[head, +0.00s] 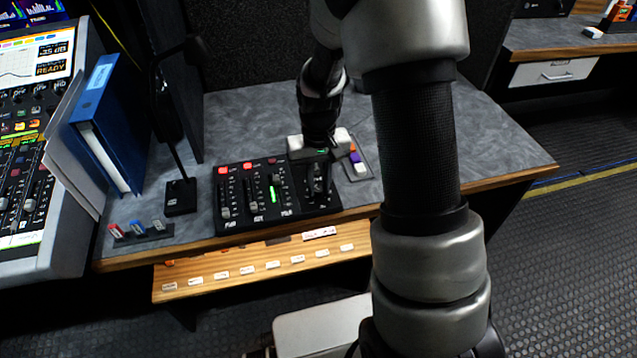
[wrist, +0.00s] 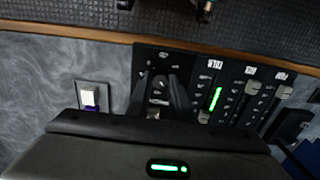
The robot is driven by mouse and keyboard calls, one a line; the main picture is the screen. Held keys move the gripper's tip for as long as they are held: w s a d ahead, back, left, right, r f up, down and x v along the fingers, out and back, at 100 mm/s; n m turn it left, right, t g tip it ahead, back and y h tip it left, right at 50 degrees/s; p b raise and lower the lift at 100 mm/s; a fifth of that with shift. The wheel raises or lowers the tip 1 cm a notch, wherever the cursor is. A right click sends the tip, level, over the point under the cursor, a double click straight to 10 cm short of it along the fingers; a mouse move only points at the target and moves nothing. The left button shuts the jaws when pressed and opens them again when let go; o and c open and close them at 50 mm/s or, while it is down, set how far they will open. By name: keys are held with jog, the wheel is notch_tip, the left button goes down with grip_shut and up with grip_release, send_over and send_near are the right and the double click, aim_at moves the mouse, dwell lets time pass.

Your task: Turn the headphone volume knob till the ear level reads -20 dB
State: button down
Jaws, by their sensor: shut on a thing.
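A small black panel (head: 233,206) with sliders lies on the grey desk, with the volume knob area at its right end. In the wrist view the dark knob (wrist: 160,84) shows between the two fingers of my gripper (wrist: 161,98), which are shut on it. In the head view my gripper (head: 318,190) reaches down onto the panel's right end and hides the knob. A green level bar (head: 272,195) glows on the panel; it also shows in the wrist view (wrist: 215,98). A screen at far left has a box that seems to read 35 dB (head: 53,48).
A blue binder (head: 108,125) and a mixing console (head: 60,240) stand to the left. A small pad with coloured buttons (head: 358,166) lies right of my gripper. The desk's wooden front edge (head: 190,249) is close below the panel. Bare desk lies to the right.

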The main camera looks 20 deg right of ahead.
aim_at(318, 189)
jog(key=c, duration=1.6)
grip_release()
jog(key=shift+r, duration=0.15)
notch_tip(318, 189, up, 17)
jog(key=p, duration=0.4)
jog(key=shift+r, duration=0.1)
